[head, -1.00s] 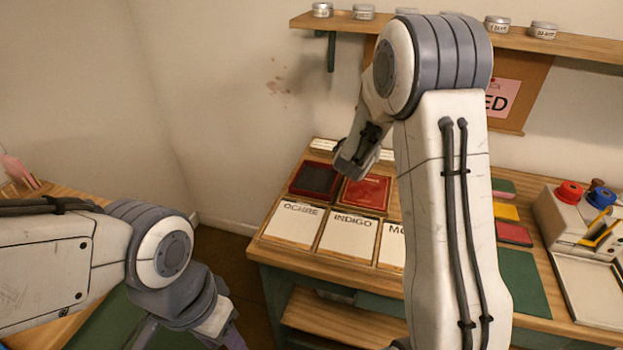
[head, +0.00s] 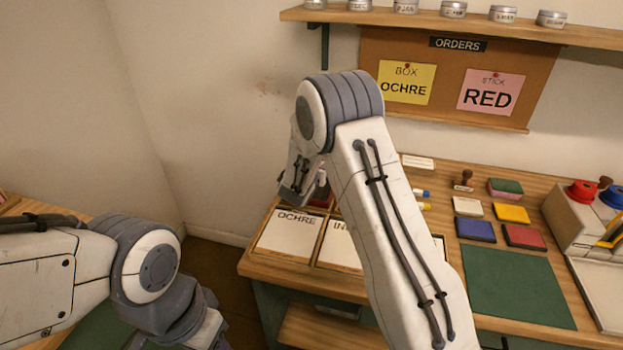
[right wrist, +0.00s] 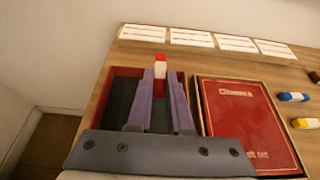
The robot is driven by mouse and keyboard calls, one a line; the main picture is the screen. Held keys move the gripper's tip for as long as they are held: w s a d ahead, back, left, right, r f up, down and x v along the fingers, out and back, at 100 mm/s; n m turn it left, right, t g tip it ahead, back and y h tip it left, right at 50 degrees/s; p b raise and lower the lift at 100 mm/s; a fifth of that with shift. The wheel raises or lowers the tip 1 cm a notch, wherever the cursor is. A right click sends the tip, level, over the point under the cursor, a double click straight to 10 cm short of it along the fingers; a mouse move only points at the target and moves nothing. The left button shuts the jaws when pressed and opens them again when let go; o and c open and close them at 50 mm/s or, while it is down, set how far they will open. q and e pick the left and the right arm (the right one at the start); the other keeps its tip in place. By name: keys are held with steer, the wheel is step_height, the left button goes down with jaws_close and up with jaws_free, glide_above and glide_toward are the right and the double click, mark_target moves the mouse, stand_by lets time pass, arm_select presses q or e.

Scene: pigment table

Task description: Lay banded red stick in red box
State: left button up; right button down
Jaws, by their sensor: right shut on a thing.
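A red stick with a white band (right wrist: 160,67) stands upright between the fingers of my right gripper (right wrist: 158,112), which is shut on it. The gripper is over an open red box (right wrist: 119,72) with a dark lining, seen in the right wrist view. The fingers hide the stick's lower part, so I cannot tell whether it touches the box floor. In the head view my right gripper (head: 297,202) is behind the ochre card, and my arm covers most of the boxes. My left gripper is at the bottom left, mostly cut off, its fingers unclear.
A shut red box (right wrist: 244,120) lies right beside the open one. Cards reading OCHRE (head: 289,233) and partly INDIGO (head: 338,243) lie in front. Blue (right wrist: 293,97) and yellow (right wrist: 306,123) sticks lie at the right. The order board (head: 450,75) hangs behind.

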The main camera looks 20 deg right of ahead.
steer(key=shift+w+a+f, duration=0.5)
steer(key=shift+a, duration=0.3)
step_height(320, 180, down, 4)
steer(key=shift+f, duration=0.1)
steer(key=shift+f, duration=0.2)
steer(key=c, duration=0.8)
jaws_free()
steer(key=shift+r, duration=0.1)
steer(key=shift+c, duration=0.2)
